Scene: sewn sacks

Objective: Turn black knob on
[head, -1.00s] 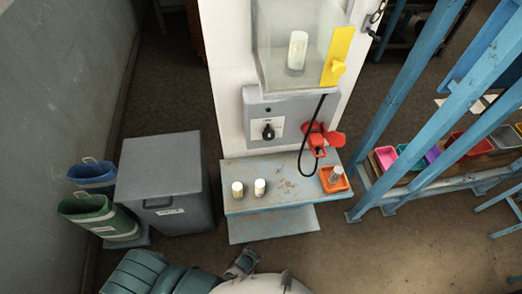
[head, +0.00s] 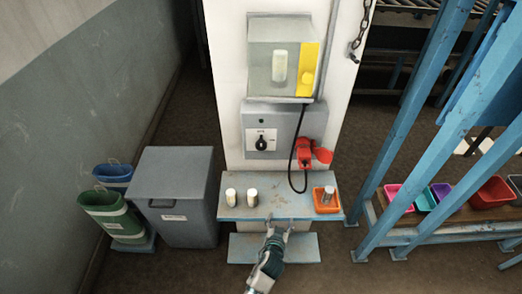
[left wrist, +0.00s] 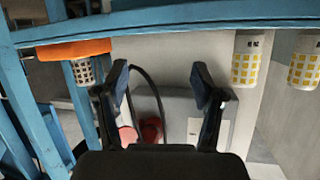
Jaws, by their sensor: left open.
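The black knob (head: 261,143) sits on a white plate on the grey switch box (head: 284,120), fixed to a white column. Its pointer stands roughly upright. My left gripper (head: 277,226) is at the front edge of the small blue-grey shelf, below the knob and apart from it. In the left wrist view my left gripper (left wrist: 162,82) is open with nothing between its fingers. The switch box shows behind the fingers there, but I cannot make out the knob. My right gripper is not in view.
Two white-capped bottles (head: 241,196) and an orange tray (head: 326,206) holding a small jar stand on the shelf (head: 275,187). A red plug (head: 314,153) and black cable are right of the knob. A grey bin (head: 176,195) stands left and a blue frame (head: 430,120) right.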

